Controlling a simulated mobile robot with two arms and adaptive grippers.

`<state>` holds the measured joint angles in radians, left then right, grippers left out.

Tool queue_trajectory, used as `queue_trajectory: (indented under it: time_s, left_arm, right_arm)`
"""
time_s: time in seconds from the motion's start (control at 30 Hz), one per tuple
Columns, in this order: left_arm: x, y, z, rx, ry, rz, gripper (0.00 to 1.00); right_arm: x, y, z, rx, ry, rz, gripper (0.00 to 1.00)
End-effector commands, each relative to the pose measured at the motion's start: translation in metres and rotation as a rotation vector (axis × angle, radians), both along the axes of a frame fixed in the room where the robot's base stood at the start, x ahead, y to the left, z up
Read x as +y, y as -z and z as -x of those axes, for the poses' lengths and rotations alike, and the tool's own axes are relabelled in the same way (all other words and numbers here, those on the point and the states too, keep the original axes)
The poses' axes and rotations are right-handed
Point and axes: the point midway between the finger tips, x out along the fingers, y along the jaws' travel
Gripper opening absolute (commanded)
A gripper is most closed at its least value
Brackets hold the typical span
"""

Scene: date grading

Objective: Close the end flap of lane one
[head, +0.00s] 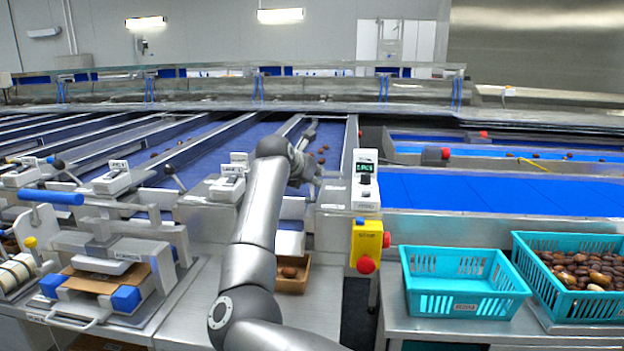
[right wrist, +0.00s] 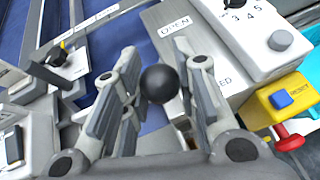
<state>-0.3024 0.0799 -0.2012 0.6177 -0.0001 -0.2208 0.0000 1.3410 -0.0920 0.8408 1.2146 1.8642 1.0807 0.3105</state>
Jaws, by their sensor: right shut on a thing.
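My right gripper (head: 306,172) is at the front end of a blue lane belt (head: 262,134), near the white control box. In the right wrist view its fingers are shut on a black ball knob (right wrist: 159,84). Beside the knob a metal plate carries an OPEN label (right wrist: 174,27) and a second label, partly covered, ending in "ED". The knob sits nearer the middle of the plate's left side; its lever is mostly hidden by the fingers. I cannot make out the end flap behind my arm and gripper. My left gripper is not in view.
A white control box (head: 366,181) and a yellow box with a red button (head: 366,244) stand right of the gripper. An empty teal crate (head: 462,262) and a teal crate of dates (head: 583,313) lie further right. Other lanes with black-knobbed levers are at left.

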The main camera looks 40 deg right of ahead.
Motion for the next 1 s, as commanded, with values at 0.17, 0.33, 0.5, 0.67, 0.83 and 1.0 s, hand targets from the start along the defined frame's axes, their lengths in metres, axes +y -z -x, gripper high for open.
queue_trajectory:
  time_s: [0.17,0.33,0.5,0.67,0.83,1.0]
  left_arm:
    - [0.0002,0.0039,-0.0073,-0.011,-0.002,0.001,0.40]
    - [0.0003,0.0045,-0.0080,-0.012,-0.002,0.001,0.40]
    - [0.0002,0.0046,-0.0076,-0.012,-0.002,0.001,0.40]
    - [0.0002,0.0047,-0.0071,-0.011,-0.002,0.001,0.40]
    - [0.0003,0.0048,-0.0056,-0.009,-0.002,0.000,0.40]
    - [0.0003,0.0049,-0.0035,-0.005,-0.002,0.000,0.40]
  right_arm:
    - [0.0000,0.0057,-0.0012,0.002,-0.002,-0.004,0.00]
    - [-0.0003,0.0071,-0.0016,0.004,-0.001,-0.006,0.00]
    - [-0.0002,0.0079,-0.0015,0.006,-0.002,-0.006,0.00]
    - [-0.0001,0.0085,-0.0015,0.006,-0.002,-0.007,0.00]
    - [-0.0002,0.0083,-0.0016,0.006,-0.002,-0.006,0.43]
    - [-0.0009,0.0059,-0.0014,0.002,-0.001,-0.002,0.51]
